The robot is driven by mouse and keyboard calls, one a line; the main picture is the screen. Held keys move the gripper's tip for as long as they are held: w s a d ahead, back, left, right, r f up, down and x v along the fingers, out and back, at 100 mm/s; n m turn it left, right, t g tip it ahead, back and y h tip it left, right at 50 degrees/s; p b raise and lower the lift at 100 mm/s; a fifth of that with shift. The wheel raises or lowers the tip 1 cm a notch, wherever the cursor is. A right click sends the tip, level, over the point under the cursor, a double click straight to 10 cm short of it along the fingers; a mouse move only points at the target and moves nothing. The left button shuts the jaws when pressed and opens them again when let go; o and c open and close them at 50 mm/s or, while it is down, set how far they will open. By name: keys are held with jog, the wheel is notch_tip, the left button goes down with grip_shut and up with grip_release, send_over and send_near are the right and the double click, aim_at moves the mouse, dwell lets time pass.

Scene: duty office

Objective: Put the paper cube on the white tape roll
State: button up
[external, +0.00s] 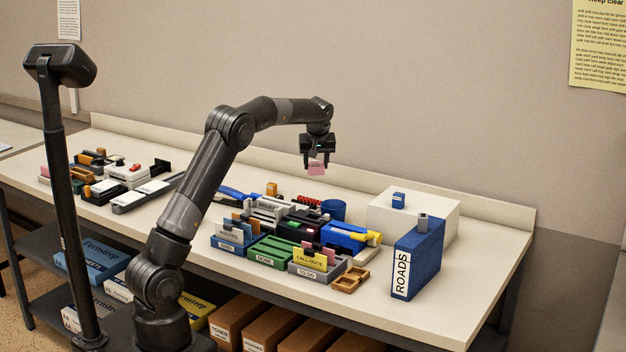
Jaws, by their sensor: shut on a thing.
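My gripper (317,158) is shut on a small pink block (316,168), which looks like the paper cube. It holds the block in the air above the back middle of the table, clear of everything below. I cannot make out the white tape roll for certain; it may be hidden or too small among the clutter of desk items.
Below are card trays (264,252), a blue cup (333,210) and a blue-and-yellow item (345,237). A white box (380,215) and a tall blue ROADS binder (417,262) stand at right. The table's front right (450,310) is clear.

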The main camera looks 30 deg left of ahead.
jog(key=s+a+r+n+g, duration=0.1)
jog(key=s+a+n+g, duration=0.1)
jog(key=s+a+n, duration=0.6)
jog(key=s+a+r+n+g+y, duration=0.15)
jog(key=s+a, duration=0.35)
jog(key=s, duration=0.6)
jog(key=s+a+r+n+g, duration=0.2)
jog(key=s+a+n, duration=0.35)
jog(key=s, duration=0.45)
jog(key=a+f, duration=0.2)
jog(key=a, duration=0.2)
jog(key=a+f, duration=0.2)
jog(key=a, duration=0.2)
jog(key=a+f, duration=0.3)
jog(key=a, duration=0.1)
jog(key=shift+s, duration=0.1)
jog(key=shift+a+f, duration=0.1)
jog(key=shift+f, duration=1.95)
jog(key=shift+f, duration=0.1)
jog(key=o, duration=1)
